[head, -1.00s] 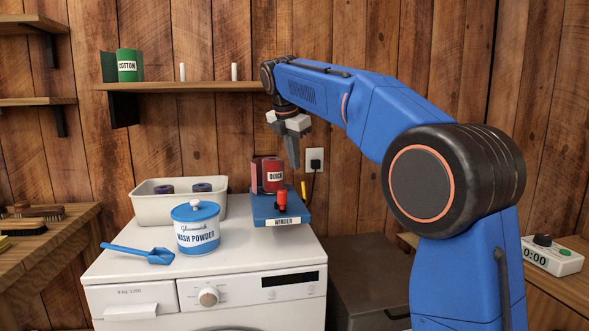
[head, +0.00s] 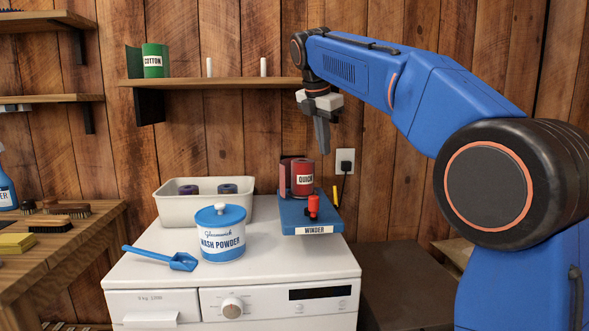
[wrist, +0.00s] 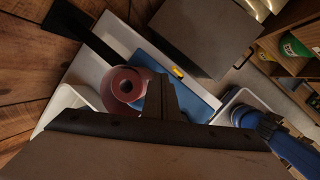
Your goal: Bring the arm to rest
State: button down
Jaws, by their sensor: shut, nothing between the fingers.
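My gripper (head: 322,139) is shut and empty, pointing down in the air above and slightly right of the red spool marked QUICK (head: 302,179). In the wrist view my gripper (wrist: 160,88) shows as a dark closed pair of fingers near the middle. The red spool stands on the blue winder (head: 312,231), which sits at the back right of the white washing machine (head: 180,277). The spool also shows in the wrist view (wrist: 113,84), left of the fingers. The fingers appear apart from the spool and the winder.
A white bin (head: 165,207) with purple and blue rolls, a wash powder tub (head: 222,246) and a blue scoop (head: 183,262) stand on the machine. A shelf (head: 225,84) holds a green cotton spool (head: 154,68). A wall socket (head: 346,161) is behind; a workbench (head: 92,235) is left.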

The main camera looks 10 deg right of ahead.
jog(key=s+d+f+m, duration=0.5)
jog(key=s+m, duration=0.1)
jog(key=s, duration=0.5)
jog(key=s+d+f+m+y, duration=0.1)
jog(key=s+d+f+m, duration=0.2)
jog(key=s+f+m, duration=0.6)
jog(key=s+d+f+m+t+y, duration=0.1)
jog(key=s+d+f+m, duration=0.2)
jog(key=s+f+m, duration=0.5)
jog(key=s+f, duration=1.2)
jog(key=f, duration=0.1)
jog(key=shift+s+f+m, duration=0.3)
jog(key=shift+f+m, duration=0.1)
